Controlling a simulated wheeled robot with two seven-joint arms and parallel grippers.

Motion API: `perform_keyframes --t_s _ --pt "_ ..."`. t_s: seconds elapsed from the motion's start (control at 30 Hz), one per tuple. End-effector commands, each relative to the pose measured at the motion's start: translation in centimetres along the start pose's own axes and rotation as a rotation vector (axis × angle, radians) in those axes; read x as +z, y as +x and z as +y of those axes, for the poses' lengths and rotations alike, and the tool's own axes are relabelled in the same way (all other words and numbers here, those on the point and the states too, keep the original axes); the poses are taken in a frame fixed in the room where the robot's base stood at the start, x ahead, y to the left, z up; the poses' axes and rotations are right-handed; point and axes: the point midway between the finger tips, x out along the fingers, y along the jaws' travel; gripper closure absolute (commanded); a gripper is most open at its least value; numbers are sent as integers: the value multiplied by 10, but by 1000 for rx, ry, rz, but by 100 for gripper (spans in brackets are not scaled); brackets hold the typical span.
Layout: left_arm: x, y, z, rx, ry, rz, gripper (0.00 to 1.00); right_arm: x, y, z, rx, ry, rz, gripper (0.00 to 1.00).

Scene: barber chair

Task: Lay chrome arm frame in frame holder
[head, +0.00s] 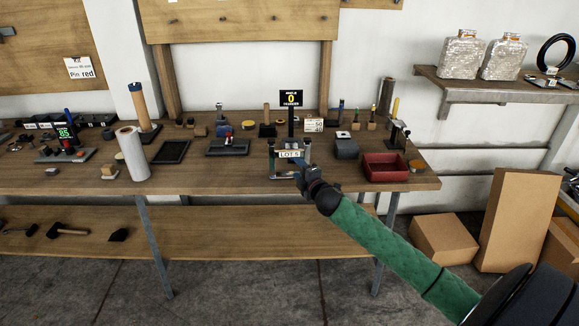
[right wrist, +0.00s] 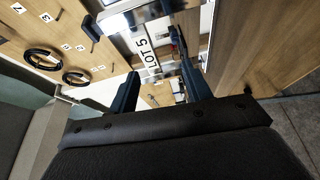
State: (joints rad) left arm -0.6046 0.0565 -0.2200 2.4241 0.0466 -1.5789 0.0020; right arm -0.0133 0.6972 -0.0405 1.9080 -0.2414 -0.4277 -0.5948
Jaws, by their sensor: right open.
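A small stand with a "LOT 5" label (head: 289,154) is on the workbench, right of centre; I take it to be the frame holder. The label also shows in the right wrist view (right wrist: 147,50). Beside it there, a shiny metal piece (right wrist: 122,8) looks like part of the chrome arm frame; whether it lies in the holder I cannot tell. My right gripper (head: 299,172) is at the front right of the stand. In the right wrist view its two fingers (right wrist: 158,85) are apart, with nothing clearly held between them. My left gripper is out of view.
A red bin (head: 385,168) and a grey block (head: 346,147) stand right of the holder. Black trays (head: 171,151) and a white roll (head: 132,153) are to the left. A sign reading 0 (head: 291,99) rises behind. Cardboard boxes (head: 444,239) stand on the floor at right.

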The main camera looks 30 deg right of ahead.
Motion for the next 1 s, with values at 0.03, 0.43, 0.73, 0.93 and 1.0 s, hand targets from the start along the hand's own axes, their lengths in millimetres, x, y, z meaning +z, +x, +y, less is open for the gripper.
perform_keyframes --t_s 0.03,0.43,0.73,0.93,1.0 --pt "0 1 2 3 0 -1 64 5 5 8 16 -25 7 51" --pt "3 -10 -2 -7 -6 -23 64 9 35 19 37 -52 18 51" --pt "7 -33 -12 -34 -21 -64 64 8 62 23 36 -50 17 51" --pt "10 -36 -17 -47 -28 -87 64 8 83 21 36 -50 17 51" --pt "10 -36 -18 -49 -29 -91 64 8 86 20 35 -51 18 51"
